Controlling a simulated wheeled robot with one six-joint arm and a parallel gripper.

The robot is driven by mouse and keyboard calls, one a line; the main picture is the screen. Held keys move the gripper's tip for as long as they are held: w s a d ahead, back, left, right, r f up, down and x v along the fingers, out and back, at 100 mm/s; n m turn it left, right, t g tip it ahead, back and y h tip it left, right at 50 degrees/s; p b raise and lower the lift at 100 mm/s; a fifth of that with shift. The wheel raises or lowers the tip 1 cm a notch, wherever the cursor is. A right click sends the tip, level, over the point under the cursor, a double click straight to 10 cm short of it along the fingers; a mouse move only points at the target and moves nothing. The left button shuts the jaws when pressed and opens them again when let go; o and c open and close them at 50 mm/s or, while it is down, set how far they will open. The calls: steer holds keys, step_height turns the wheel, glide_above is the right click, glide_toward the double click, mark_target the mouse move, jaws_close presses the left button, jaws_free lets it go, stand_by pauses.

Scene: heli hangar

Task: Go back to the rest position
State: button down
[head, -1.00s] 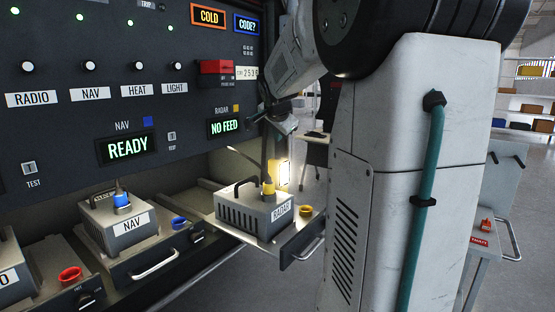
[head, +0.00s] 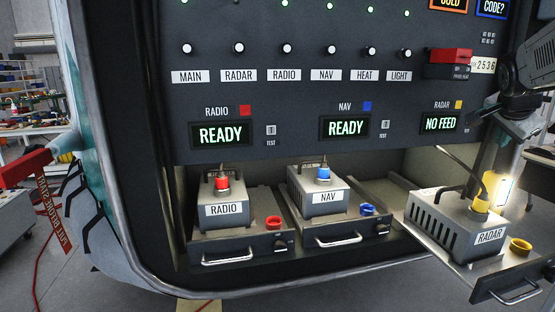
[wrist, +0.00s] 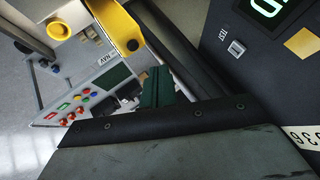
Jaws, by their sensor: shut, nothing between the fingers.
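My gripper (head: 512,128) is at the right edge of the head view, in front of the panel's right end and above the RADAR unit. It is shut and empty; its fingertips are hard to make out there. The grey RADAR unit (head: 448,226) sits on a pulled-out tray (head: 487,284), with a yellow plug (head: 481,203) on top and a yellow ring socket (head: 520,245) on the tray. The gripper is apart from the plug. In the wrist view, yellow parts (wrist: 120,28) show at the top and the dark panel (wrist: 262,62) at the right.
The RADIO unit (head: 226,207) and NAV unit (head: 325,198) sit in the bay under READY displays. The RADAR display (head: 441,124) reads NO FEED. A red switch cover (head: 450,56) is near my arm. A red tag (head: 80,217) hangs at the left. Floor in front is clear.

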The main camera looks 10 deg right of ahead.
steer(key=s+a+f+n+g+y, duration=0.1)
steer(key=s+a+f+n+y, duration=0.25)
steer(key=a, duration=0.75)
steer(key=s+a+f+n, duration=0.3)
steer(key=s+a+n, duration=0.25)
steer(key=a, duration=0.55)
steer(key=s+a+f+n+g+y, duration=0.1)
steer(key=s+a+f+n, duration=0.3)
steer(key=s+a, duration=0.2)
steer(key=s+a+f+n+g+y, duration=0.2)
steer(key=s+a, duration=0.4)
steer(key=s, duration=0.3)
steer(key=shift+a+f+n, duration=0.3)
steer(key=shift+f+n, duration=0.6)
steer(key=shift+n, duration=0.2)
